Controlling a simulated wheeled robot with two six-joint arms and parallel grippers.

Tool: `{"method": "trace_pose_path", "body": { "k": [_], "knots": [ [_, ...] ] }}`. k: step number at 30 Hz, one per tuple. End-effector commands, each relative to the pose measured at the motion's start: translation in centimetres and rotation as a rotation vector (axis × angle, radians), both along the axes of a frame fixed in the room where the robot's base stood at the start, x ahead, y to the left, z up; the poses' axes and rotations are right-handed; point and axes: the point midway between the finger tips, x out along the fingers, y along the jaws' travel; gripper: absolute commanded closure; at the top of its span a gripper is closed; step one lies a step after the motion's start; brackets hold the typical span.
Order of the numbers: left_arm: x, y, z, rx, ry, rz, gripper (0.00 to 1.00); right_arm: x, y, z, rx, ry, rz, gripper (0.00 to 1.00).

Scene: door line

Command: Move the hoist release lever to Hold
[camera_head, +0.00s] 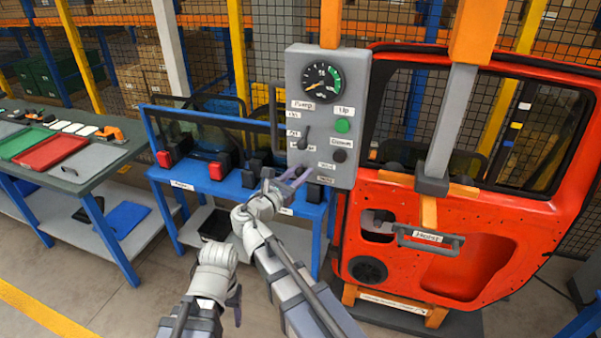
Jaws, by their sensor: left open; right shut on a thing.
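The grey hoist control panel (350,120) hangs at the centre, with a gauge, a black pump lever (305,137) and small labels, too small to read surely near its bottom. My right gripper (297,178) is at the panel's lower left. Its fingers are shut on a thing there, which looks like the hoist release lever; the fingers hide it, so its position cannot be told. My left gripper (236,304) is open and empty, low in front of the tables and away from the panel.
A red car door (480,215) hangs right of the panel on a hoist arm with a labelled handle bar (428,240). A blue bench (240,190) with red and black blocks stands behind my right gripper. A table with trays (85,170) is at left. Floor at lower left is clear.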

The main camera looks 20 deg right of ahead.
Motion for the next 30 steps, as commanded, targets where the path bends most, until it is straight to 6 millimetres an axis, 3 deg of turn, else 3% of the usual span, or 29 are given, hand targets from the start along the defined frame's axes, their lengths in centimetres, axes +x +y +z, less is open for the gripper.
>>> {"method": "trace_pose_path", "body": {
  "k": [8, 24, 30],
  "knots": [
    [0.0, 0.0, -2.0, 0.000, 0.000, 0.001, 0.39, -0.1, 0.1, -0.9, -0.029, -0.042, 0.001, 1.00],
    [0.0, 0.0, -13.9, 0.000, 0.000, 0.001, 0.39, -0.3, 0.3, -4.0, -0.269, -0.398, 0.001, 1.00],
    [0.0, 0.0, -17.2, 0.000, 0.000, 0.001, 0.39, -0.2, 0.3, -4.6, -0.356, -0.528, 0.000, 1.00]
  ]
}}
